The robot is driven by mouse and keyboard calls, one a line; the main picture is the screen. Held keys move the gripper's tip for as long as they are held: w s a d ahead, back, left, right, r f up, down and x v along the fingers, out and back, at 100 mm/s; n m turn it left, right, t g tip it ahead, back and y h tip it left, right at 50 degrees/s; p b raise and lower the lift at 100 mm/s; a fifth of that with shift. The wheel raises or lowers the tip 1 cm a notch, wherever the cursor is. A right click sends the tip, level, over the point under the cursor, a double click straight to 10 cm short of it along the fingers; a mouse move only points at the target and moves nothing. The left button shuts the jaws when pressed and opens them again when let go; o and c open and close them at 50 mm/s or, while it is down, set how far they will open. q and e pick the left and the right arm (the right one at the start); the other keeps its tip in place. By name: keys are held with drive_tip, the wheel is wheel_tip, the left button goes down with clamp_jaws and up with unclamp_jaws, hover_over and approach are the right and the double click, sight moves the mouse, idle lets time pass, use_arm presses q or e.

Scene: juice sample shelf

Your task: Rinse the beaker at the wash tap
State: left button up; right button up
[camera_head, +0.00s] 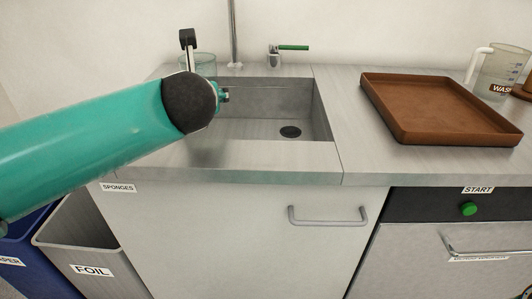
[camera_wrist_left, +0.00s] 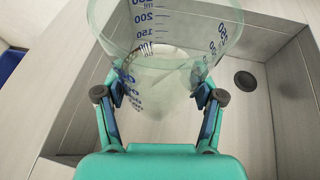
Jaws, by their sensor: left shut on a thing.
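The beaker (camera_wrist_left: 165,50) is clear glass with blue volume marks. In the left wrist view it sits between the two fingers of my left gripper (camera_wrist_left: 160,97), which is shut on it. The left part of the sink basin shows behind it. In the head view, glass (camera_head: 204,62) shows above my left wrist, which hides most of the gripper and the beaker's lower part. The wash tap has a thin upright pipe (camera_head: 233,35) and a green-handled lever (camera_head: 293,47) behind the sink (camera_head: 262,128). Whether the beaker holds liquid is not clear. My right gripper is in no view.
The sink drain (camera_head: 290,132) is uncovered. A brown tray (camera_head: 440,133) lies on the counter to the right, with a labelled jug (camera_head: 497,70) behind it. A grey FOIL bin (camera_head: 92,258) and a blue bin (camera_head: 38,275) stand at lower left.

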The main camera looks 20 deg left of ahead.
use_arm(q)
drive_tip(key=shift+d+f+m+y+b, duration=0.3)
drive_tip(key=shift+d+f+m+y, duration=0.1)
drive_tip(key=shift+m, duration=0.1)
drive_tip(key=shift+w+d+r+m+y+p, duration=0.1)
drive_tip(key=shift+d+r+m+y+p, duration=0.15)
drive_tip(key=shift+r+m+y+p, duration=0.35)
drive_tip(key=shift+w+d+r+m+y+p, duration=0.1)
drive_tip(key=shift+d+r+m+y+p, duration=0.15)
drive_tip(key=shift+r+m+y+p, duration=0.3)
drive_tip(key=shift+d+f+m, duration=0.25)
drive_tip(key=shift+f+m, duration=0.05)
drive_tip(key=shift+m, duration=0.25)
drive_tip(key=shift+w+d+f+m+y, duration=0.1)
drive_tip(key=shift+d+m+y, duration=0.1)
drive_tip(key=shift+m+y, duration=0.1)
drive_tip(key=shift+r+p, duration=0.35)
drive_tip(key=shift+p, duration=0.1)
drive_tip(key=shift+a+m, duration=0.1)
drive_tip(key=shift+m, duration=0.2)
drive_tip(key=shift+r+m+t+y+p, duration=0.25)
drive_tip(key=shift+m+t+y+p, duration=0.05)
drive_tip(key=shift+y+p, duration=0.15)
drive_tip(key=shift+a+f+m+y, duration=0.15)
drive_tip(key=shift+m+y, duration=0.15)
drive_tip(key=shift+m, duration=0.4)
drive_tip(key=shift+r+m+t+p, duration=0.4)
drive_tip(key=shift+r+m+p, duration=0.35)
drive_tip(key=shift+p, duration=0.35)
